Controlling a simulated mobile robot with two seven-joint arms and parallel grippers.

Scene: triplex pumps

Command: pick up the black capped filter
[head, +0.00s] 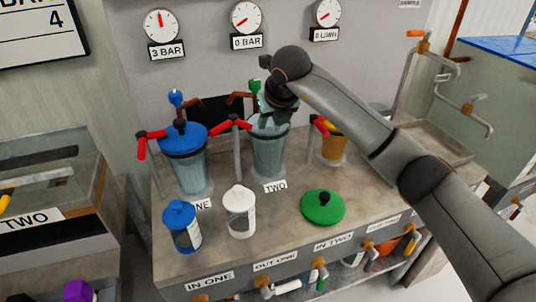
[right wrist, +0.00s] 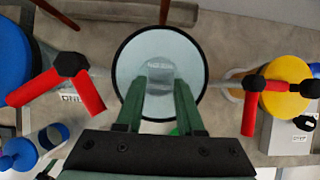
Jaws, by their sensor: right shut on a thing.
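My right gripper (head: 272,112) is over the open mouth of the clear housing (head: 268,158) labelled TWO. In the right wrist view my right gripper (right wrist: 160,85) has its two green fingers reaching down over the housing's round mouth (right wrist: 204,62). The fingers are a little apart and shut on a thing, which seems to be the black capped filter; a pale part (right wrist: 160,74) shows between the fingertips. Its black cap cannot be made out. My left gripper is not in view.
A blue-lidded housing (head: 187,165) stands left of it and a yellow one (head: 333,147) right. Red-handled valves (head: 232,124) flank the housing. A blue-capped filter (head: 181,228), a white-capped filter (head: 240,212) and a green lid (head: 323,207) are on the bench in front.

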